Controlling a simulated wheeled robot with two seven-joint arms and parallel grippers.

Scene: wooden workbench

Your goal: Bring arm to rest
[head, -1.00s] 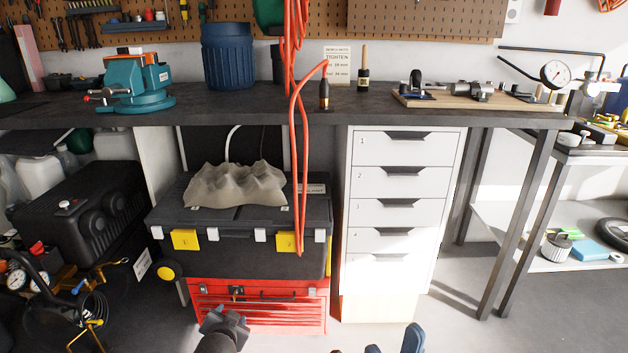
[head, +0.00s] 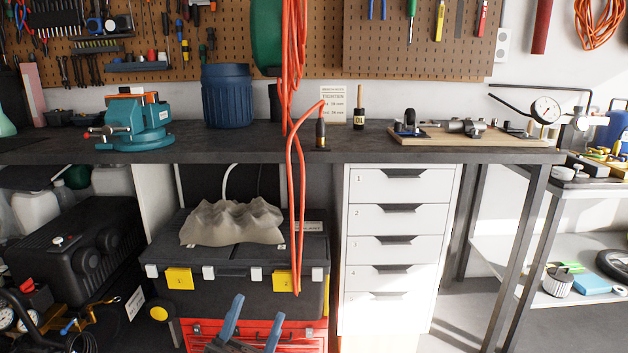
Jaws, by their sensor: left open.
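My left gripper (head: 253,323) is low in the head view, in front of the red tool chest (head: 306,335). Its two blue fingers point up and stand apart, with nothing between them. It is well below the bench top, and its arm is mostly cut off by the bottom edge. My right gripper is not in view.
The dark workbench (head: 240,152) carries a teal vise (head: 138,125), a blue bin (head: 227,97) and a wooden board with parts (head: 440,138). An orange cord (head: 299,215) hangs over its front edge. Below stand a black toolbox (head: 230,285) and white drawers (head: 395,225).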

